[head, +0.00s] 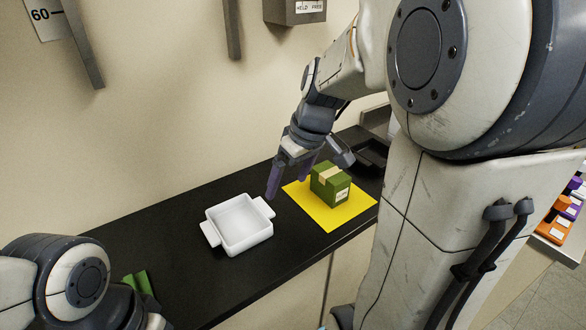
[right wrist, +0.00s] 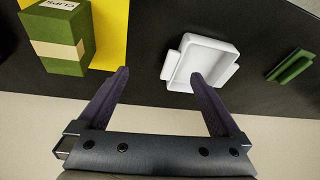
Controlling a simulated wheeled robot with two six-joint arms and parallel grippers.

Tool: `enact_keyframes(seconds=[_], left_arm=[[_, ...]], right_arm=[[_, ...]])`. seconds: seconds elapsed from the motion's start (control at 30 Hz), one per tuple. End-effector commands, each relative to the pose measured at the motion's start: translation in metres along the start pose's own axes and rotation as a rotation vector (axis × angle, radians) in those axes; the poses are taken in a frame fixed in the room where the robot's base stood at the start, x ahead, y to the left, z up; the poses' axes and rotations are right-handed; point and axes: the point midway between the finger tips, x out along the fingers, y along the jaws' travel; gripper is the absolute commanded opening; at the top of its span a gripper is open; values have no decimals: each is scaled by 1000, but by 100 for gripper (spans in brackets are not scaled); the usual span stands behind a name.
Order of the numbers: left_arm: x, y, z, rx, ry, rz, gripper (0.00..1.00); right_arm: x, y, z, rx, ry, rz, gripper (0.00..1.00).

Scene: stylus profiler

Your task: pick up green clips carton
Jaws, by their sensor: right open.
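The green clips carton (head: 329,186) stands on a yellow mat (head: 357,213) on the black counter. It has a tan band and a white label. It also shows in the right wrist view (right wrist: 55,50) at the upper left, outside the fingers, with "CLIPS" on its label. My right gripper (head: 288,181) is open and empty, with its purple fingers above the counter, left of and behind the carton in the head view. The fingertips (right wrist: 158,73) also show in the right wrist view. My left arm shows at the lower left, but its gripper is not in view.
A white two-handled tray (head: 262,239) sits on the counter left of the mat. A green object (head: 140,283) lies farther left, partly hidden by my left arm. A dark tray (head: 372,155) is behind the mat. Colored boxes (head: 562,205) stand at far right.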

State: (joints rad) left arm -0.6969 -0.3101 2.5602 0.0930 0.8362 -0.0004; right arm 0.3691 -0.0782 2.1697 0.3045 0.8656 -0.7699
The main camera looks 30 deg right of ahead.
Motion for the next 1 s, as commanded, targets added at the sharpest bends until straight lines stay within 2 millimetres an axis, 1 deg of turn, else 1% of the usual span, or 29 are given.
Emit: enact_keyframes(seconds=[0.03,0.1,0.2,0.3,0.37,0.43,0.6,0.7,0.87,1.0], left_arm=[[8,-1,0,0,0,0,50],[12,-1,1,0,0,0,50],[16,-1,1,0,0,0,50],[18,-1,1,0,0,0,50],[19,-1,1,0,0,0,50],[20,-1,1,0,0,0,50],[21,-2,1,0,0,0,50],[22,-2,1,0,0,0,50],[21,-2,1,0,0,0,50],[18,-1,1,0,0,0,50]], right_arm=[[0,34,6,44,23,27,100],[-6,68,12,73,51,56,100],[-15,104,24,103,78,92,100],[-20,126,33,118,92,115,100],[-20,132,35,121,96,121,100],[-15,136,36,123,98,123,100],[12,139,33,121,96,122,100],[23,141,32,121,98,124,100],[33,141,28,120,98,124,100],[52,142,20,119,95,121,100]])
